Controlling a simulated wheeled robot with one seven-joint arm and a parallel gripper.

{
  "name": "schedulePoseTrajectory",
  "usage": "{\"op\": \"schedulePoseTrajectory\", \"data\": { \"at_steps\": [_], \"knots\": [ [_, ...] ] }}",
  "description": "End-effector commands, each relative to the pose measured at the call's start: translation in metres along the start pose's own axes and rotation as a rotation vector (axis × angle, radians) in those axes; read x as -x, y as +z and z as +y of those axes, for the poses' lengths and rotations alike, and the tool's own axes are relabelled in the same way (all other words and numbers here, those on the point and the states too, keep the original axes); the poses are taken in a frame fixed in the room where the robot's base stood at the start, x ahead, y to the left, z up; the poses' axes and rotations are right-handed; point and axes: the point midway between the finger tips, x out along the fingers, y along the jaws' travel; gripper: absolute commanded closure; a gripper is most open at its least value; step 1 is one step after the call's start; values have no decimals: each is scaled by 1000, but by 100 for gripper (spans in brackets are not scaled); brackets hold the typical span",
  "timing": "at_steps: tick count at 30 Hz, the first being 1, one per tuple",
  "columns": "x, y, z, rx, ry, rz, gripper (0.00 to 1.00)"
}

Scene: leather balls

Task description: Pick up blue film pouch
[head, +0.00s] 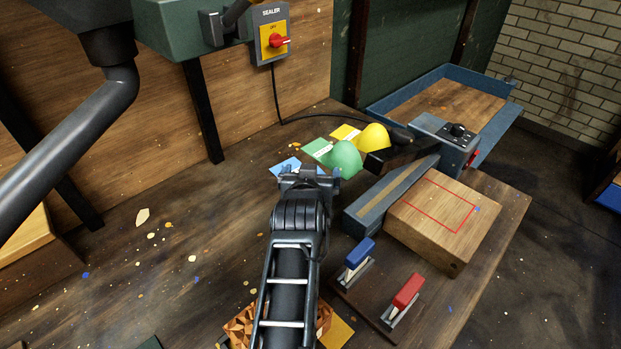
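The blue film pouch (284,166) lies on the wooden table, mostly hidden behind my gripper; only its light blue left part shows clearly. My gripper (302,171) is over or at the pouch, at the far end of my arm. The frame does not show whether its fingers are apart or closed, or whether they touch the pouch. A green pouch (345,158) lies just to the right, and a yellow pouch (373,138) lies beyond it.
A sealer (395,190) with a long blue bar stands right of the pouches, beside a wooden block (440,215) marked in red. A switch box (272,36) hangs above. The table's left is mostly clear apart from scraps.

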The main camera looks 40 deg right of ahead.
Motion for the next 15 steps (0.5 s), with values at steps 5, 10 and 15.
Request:
{"op": "schedulePoseTrajectory", "data": {
  "at_steps": [5, 10, 15],
  "knots": [
    [0, 0, 0, 0, 0, 0, 7],
    [0, 0, 0, 0, 0, 0, 23],
    [0, 0, 0, 0, 0, 0, 39]
  ]
}}
